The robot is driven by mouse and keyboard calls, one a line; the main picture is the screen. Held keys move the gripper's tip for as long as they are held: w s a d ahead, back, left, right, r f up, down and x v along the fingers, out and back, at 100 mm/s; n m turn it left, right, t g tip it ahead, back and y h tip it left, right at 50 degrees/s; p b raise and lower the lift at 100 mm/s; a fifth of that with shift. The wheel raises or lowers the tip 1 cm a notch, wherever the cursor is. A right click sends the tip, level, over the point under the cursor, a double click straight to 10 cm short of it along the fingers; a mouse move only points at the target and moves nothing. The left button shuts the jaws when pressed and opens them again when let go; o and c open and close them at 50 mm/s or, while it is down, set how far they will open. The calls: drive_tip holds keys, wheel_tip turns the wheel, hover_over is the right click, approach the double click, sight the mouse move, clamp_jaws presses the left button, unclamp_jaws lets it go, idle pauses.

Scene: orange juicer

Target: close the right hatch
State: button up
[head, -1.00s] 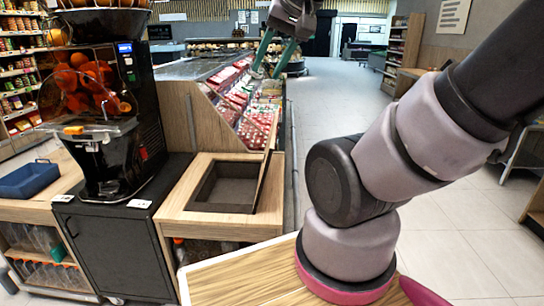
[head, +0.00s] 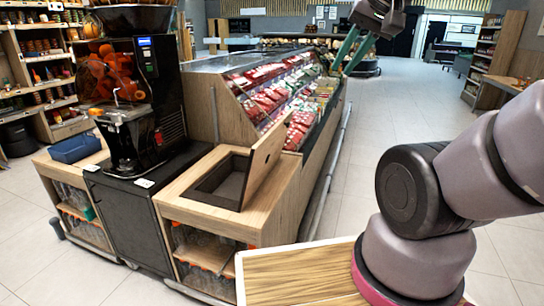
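The right hatch is a wooden lid (head: 262,163) at the right side of a square opening in the wooden counter (head: 183,195). The lid stands raised, close to upright. The opening has a dark recess (head: 219,180) that looks empty. My gripper (head: 343,70) is high in the picture, up and to the right of the lid and apart from it. Its two green fingers are spread with nothing visible between them.
The orange juicer (head: 135,105) stands on a black cabinet (head: 127,220) left of the hatch. A blue tray (head: 75,148) is farther left. A refrigerated display case (head: 235,100) with packed goods stands behind the counter. The floor (head: 345,195) to the right is clear.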

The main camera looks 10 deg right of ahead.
drive_tip(key=shift+w+f, duration=0.15)
drive_tip(key=shift+f, duration=0.15)
clamp_jaws()
drive_tip(key=n+t+y, duration=0.3)
drive_tip(key=n+y, duration=1.3)
drive_tip(key=n, duration=1.8)
approach(260, 144)
drive_tip(key=x, duration=0.6)
drive_tip(key=shift+w+a, duration=0.15)
drive_tip(key=shift+a, duration=0.2)
